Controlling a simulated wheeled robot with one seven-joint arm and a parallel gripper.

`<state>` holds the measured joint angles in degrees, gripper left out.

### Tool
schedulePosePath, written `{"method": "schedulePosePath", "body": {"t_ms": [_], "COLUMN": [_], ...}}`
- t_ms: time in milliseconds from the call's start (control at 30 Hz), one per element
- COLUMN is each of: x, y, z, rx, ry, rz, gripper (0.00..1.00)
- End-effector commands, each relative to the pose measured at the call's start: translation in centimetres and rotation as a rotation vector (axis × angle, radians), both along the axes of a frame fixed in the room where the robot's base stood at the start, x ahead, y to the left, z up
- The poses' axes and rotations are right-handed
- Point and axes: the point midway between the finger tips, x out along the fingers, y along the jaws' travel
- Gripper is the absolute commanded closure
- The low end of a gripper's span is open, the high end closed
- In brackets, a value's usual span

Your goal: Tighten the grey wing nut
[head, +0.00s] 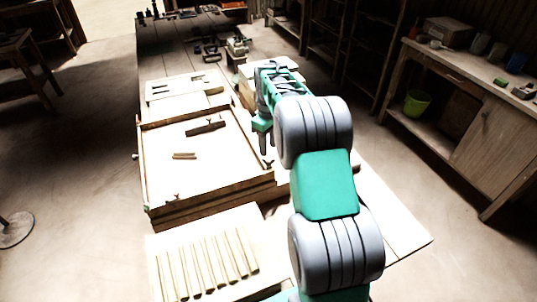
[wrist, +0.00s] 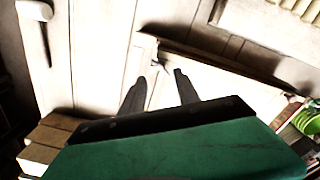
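A wooden press frame (head: 147,190) stands on the long table. A small dark grey wing nut (head: 268,163) sits at its right front corner, just below my gripper (head: 266,143) in the head view. In the wrist view, what looks like this wing nut (wrist: 161,62) shows small and blurred, just beyond my gripper (wrist: 159,77) and between the lines of its two fingers. The fingers are apart with nothing between them. Another small wing nut (head: 176,197) sits near the frame's left front corner. Their exact colours are hard to tell.
A dark bar (head: 205,129) and a small wooden strip (head: 184,156) lie inside the frame. A board with several wooden strips (head: 205,263) lies in front. Clamps (head: 236,48) stand farther back. A side bench with a green bucket (head: 416,103) is at the right.

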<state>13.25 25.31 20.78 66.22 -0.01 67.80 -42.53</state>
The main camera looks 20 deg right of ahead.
Motion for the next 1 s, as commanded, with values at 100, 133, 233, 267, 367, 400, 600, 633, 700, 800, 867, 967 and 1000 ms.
{"method": "schedulePosePath", "body": {"t_ms": [100, 133, 233, 267, 367, 400, 600, 633, 700, 800, 867, 967, 1000], "x": [-0.2, -0.2, -0.2, -0.1, -0.1, -0.1, -0.1, -0.1, -0.1, -0.1, -0.1, -0.1, -0.1], "y": [0.0, -0.1, 0.0, 0.0, 0.0, 0.0, 0.0, 0.0, 0.0, 0.0, 0.0, 0.0, 0.0], "z": [-2.1, -2.8, -4.6, -5.0, -6.1, -6.4, -6.6, -6.6, -6.6, -6.5, -6.5, -6.5, -6.5], "rx": [0.001, 0.001, 0.001, 0.0, 0.0, 0.0, 0.0, 0.0, 0.0, 0.0, 0.0, 0.0, 0.0], "ry": [0.004, 0.004, 0.003, 0.001, 0.0, -0.001, -0.001, -0.001, -0.001, -0.001, -0.001, -0.001, -0.001], "rz": [-0.003, -0.003, -0.003, -0.003, -0.004, -0.004, -0.004, -0.004, -0.004, -0.004, -0.004, -0.004, -0.004], "gripper": [0.62, 0.62, 0.62, 0.62, 0.62, 0.62, 0.62, 0.62, 0.67, 0.75, 0.8, 0.88, 0.91]}}
